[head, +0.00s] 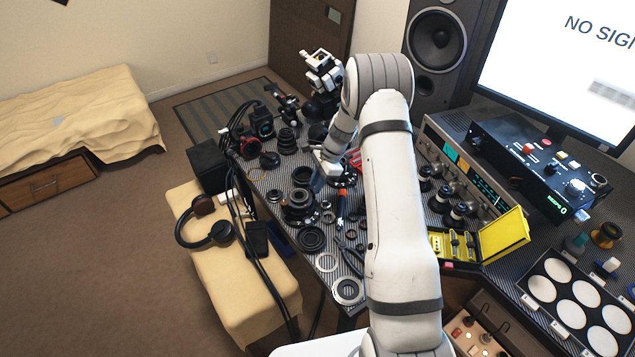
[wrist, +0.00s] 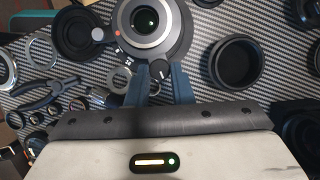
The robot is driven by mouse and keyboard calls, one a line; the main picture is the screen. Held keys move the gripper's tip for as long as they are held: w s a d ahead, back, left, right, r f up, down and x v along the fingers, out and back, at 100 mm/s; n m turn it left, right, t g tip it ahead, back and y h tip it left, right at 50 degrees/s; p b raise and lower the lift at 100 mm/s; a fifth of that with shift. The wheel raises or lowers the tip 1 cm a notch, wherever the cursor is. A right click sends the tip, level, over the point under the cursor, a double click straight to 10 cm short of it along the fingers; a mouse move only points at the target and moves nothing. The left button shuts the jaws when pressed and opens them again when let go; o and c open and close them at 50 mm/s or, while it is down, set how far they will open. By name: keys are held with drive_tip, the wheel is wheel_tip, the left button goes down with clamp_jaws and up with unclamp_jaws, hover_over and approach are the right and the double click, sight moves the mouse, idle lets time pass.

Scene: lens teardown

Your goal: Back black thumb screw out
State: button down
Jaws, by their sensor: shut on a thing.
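The black thumb screw (wrist: 159,68) is a small dark knob with a light mark, at the near edge of the lens body in the wrist view. My gripper (wrist: 160,75) has its two blue fingers on either side of the knob and is shut on it. The lens (wrist: 178,40) is a dark round body with a pale metal ring around its glass. In the head view my gripper (head: 318,180) is low over the cluttered bench, and the thumb screw cannot be made out there.
Pliers (wrist: 45,98) lie left of my gripper in the wrist view. A black ring (wrist: 236,63) lies to the right, and a black cap (wrist: 78,33) and metal rings to the left. A yellow case (head: 500,238) stands open right of my arm in the head view.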

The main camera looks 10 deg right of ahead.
drive_tip(key=shift+w+f+n, duration=0.1)
drive_tip(key=shift+n, duration=0.2)
drive_tip(key=shift+w+n+g+b, duration=0.1)
drive_tip(key=shift+n+g+b, duration=0.3)
drive_tip(key=shift+n+b, duration=0.55)
drive_tip(key=n+b, duration=0.1)
drive_tip(key=n+g+h+b, duration=0.1)
drive_tip(key=n, duration=0.1)
drive_tip(key=shift+w+a+n, duration=0.15)
drive_tip(key=shift+n, duration=0.1)
drive_tip(key=n+g+h+b, duration=0.1)
drive_tip(key=n, duration=0.2)
drive_tip(key=shift+w+a+n+b, duration=0.1)
drive_tip(key=shift+a+n+b, duration=0.05)
drive_tip(key=shift+n+b, duration=0.2)
drive_tip(key=shift+a+n+g+h+b, duration=0.15)
drive_tip(key=shift+n+h+b, duration=0.2)
drive_tip(key=shift+n, duration=0.55)
drive_tip(key=shift+n+g+h+b, duration=0.2)
drive_tip(key=shift+n+h, duration=0.25)
drive_tip(key=shift+n, duration=0.4)
drive_tip(key=c, duration=1.3)
unclamp_jaws()
drive_tip(key=shift+o, duration=0.2)
